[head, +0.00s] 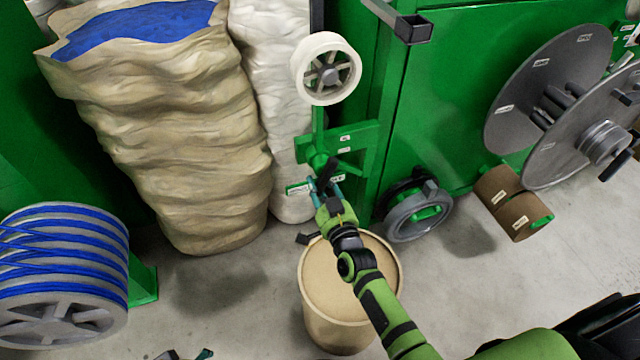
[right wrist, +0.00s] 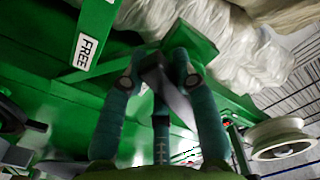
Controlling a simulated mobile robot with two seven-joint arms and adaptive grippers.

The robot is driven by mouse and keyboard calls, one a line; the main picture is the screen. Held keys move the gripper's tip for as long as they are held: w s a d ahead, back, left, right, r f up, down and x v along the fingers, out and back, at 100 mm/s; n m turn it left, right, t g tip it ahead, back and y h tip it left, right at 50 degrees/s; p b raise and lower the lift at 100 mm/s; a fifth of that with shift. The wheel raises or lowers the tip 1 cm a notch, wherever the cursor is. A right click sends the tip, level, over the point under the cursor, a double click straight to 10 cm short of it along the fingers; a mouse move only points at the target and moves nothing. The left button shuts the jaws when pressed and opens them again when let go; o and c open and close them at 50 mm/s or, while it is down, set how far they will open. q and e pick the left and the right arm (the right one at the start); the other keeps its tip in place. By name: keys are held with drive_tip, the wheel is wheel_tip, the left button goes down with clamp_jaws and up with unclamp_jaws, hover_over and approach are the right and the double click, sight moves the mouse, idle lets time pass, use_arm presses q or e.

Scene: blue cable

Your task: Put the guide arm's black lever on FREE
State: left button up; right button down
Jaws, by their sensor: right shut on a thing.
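The guide arm (head: 352,142) is a green bracket on the machine's front, below a white wheel. Its black lever (head: 328,168) stands at the bracket's lower left, just above my right gripper (head: 325,190). In the right wrist view the teal fingers of the right gripper (right wrist: 158,70) close around the dark lever (right wrist: 172,95). The FREE label (right wrist: 86,48) sits on a green plate at upper left, apart from the fingers. The small labels in the head view are too small to read. Only a teal tip of my left gripper (head: 205,354) shows at the bottom edge; its jaws are not clear.
A beige drum (head: 345,285) stands under my right arm. A large tan sack (head: 165,130) and a white sack (head: 275,90) stand left of the bracket. A blue cable reel (head: 65,265) is at lower left. Grey discs (head: 545,90) are at right.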

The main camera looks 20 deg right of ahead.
drive_tip(key=shift+d+r+n+p, duration=0.1)
drive_tip(key=shift+d+n+p, duration=0.1)
drive_tip(key=shift+n+p, duration=0.25)
use_arm(q)
drive_tip(key=s+f+p, duration=0.3)
drive_tip(key=f, duration=0.7)
drive_tip(key=shift+a+g+p, duration=0.2)
drive_tip(key=shift+g+p, duration=0.1)
drive_tip(key=shift+p, duration=0.05)
use_arm(e)
drive_tip(key=shift+d+r+n, duration=0.1)
drive_tip(key=shift+d+n, duration=0.45)
drive_tip(key=shift+n, duration=0.95)
drive_tip(key=shift+d+r+n, duration=0.1)
drive_tip(key=shift+d+n, duration=0.4)
drive_tip(key=shift+n, duration=0.95)
drive_tip(key=shift+d+r+n, duration=0.1)
drive_tip(key=shift+d+n, duration=0.45)
drive_tip(key=shift+n, duration=0.95)
use_arm(q)
drive_tip(key=shift+f, duration=0.1)
use_arm(e)
drive_tip(key=shift+w+d, duration=0.1)
drive_tip(key=c, duration=0.9)
unclamp_jaws()
drive_tip(key=shift+c, duration=0.2)
drive_tip(key=shift+f, duration=0.1)
